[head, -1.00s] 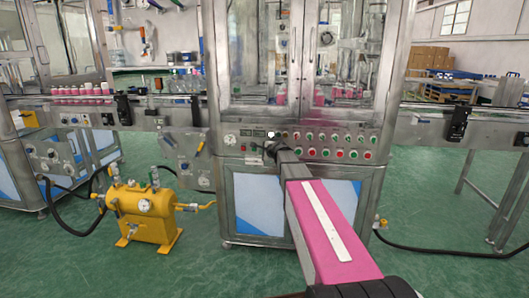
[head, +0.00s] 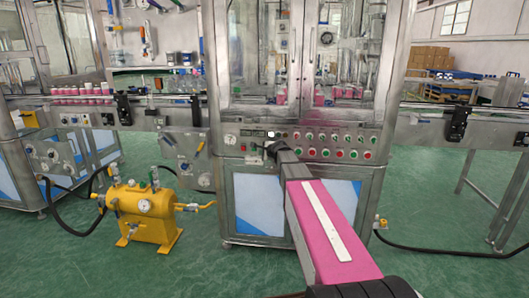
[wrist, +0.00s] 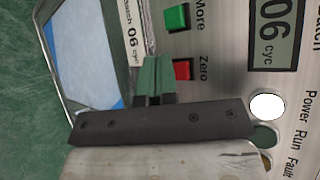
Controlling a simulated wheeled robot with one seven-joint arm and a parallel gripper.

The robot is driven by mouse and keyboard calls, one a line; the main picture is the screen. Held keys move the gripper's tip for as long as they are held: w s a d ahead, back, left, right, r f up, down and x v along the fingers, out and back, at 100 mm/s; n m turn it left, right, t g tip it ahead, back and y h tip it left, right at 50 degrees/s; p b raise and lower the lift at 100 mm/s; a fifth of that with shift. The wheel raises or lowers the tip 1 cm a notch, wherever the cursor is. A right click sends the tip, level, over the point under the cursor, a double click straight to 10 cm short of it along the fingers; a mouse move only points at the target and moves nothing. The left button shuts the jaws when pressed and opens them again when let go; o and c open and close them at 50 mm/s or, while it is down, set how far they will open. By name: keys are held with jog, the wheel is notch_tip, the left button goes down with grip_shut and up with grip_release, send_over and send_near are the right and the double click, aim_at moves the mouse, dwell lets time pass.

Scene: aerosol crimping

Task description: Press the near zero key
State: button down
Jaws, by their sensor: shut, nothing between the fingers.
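The red Zero key (wrist: 183,70) sits on the metal panel in the wrist view, with the word Zero printed beside it. The green More key (wrist: 177,18) is above it in that picture. My gripper (wrist: 154,62) is shut and empty. Its green fingertips are just left of the red key in the wrist view and overlap its edge there. I cannot tell whether they touch it. In the head view my gripper (head: 268,148) is at the left part of the machine's control panel (head: 330,146), and the Zero key cannot be made out.
A display (wrist: 272,35) reads 06 cyc, with a white lamp (wrist: 267,106) near it. Rows of red and green buttons (head: 330,137) lie right of my gripper. A yellow tank (head: 143,212) with hoses stands on the floor at the left. A conveyor (head: 455,122) extends right.

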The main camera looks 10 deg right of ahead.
jog(key=shift+w, duration=0.1)
dwell(0.7)
jog(key=shift+w+d, duration=0.1)
jog(key=shift+w, duration=0.2)
jog(key=shift+w+d, duration=0.15)
jog(key=shift+w, duration=0.25)
dwell(0.8)
jog(key=shift+s, duration=0.1)
jog(key=shift+s+a, duration=0.25)
jog(key=shift+s, duration=0.45)
jog(key=shift+s, duration=0.1)
jog(key=s, duration=0.1)
jog(key=s+a, duration=0.1)
jog(key=s, duration=0.2)
jog(key=shift+s+a, duration=0.25)
jog(key=shift+a, duration=0.05)
dwell(0.5)
